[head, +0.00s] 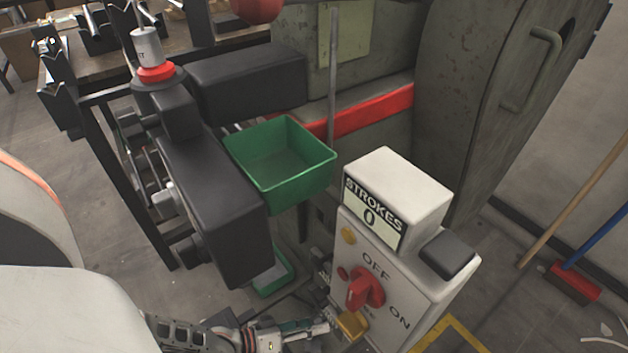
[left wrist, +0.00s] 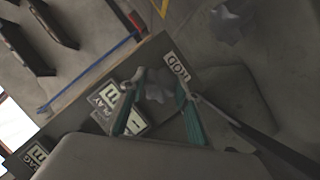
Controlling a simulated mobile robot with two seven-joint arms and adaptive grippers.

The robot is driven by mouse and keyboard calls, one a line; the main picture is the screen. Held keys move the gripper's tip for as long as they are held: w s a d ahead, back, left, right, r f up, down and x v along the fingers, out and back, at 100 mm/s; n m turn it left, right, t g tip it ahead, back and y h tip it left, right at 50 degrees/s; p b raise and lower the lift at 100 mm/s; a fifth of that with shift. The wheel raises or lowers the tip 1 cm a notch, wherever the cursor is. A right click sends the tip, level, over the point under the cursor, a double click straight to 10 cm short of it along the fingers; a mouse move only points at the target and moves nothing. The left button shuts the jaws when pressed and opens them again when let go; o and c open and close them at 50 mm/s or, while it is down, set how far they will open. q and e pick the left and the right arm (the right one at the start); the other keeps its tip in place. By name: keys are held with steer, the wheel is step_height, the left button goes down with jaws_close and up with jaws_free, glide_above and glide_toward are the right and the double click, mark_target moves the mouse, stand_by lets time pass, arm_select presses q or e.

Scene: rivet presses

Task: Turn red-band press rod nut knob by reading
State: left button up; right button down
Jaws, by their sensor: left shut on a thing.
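The press with the red band (head: 368,112) stands at the back middle in the head view. My left gripper (head: 318,328) is low at the bottom of the head view, beside the control box. In the left wrist view, its two green fingers (left wrist: 157,108) are on either side of a grey lobed knob (left wrist: 154,86) and shut on it. A white label reading ROD (left wrist: 177,69) sits just above and right of that knob. A small display panel marked PLAY (left wrist: 106,97) is left of the knob; its reading is partly hidden by a finger. My right gripper is in neither view.
The white control box (head: 395,265) has a STROKES counter (head: 371,217) reading 0 and a red OFF/ON switch (head: 366,288). A green bin (head: 310,178) is behind it. A broom (head: 576,284) stands at right.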

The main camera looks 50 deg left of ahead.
arm_select(q)
steer(key=n+h, duration=0.1)
steer(key=n, duration=0.2)
steer(key=shift+f+t+h, duration=0.1)
steer(key=shift+t+h, duration=0.3)
steer(key=shift+n+t+h, duration=0.3)
steer(key=shift+n, duration=1.4)
steer(key=o, duration=1.1)
steer(key=shift+o, duration=0.2)
steer(key=f+v, duration=0.1)
steer(key=v, duration=1.1)
steer(key=shift+r, duration=0.35)
steer(key=shift+a, duration=0.1)
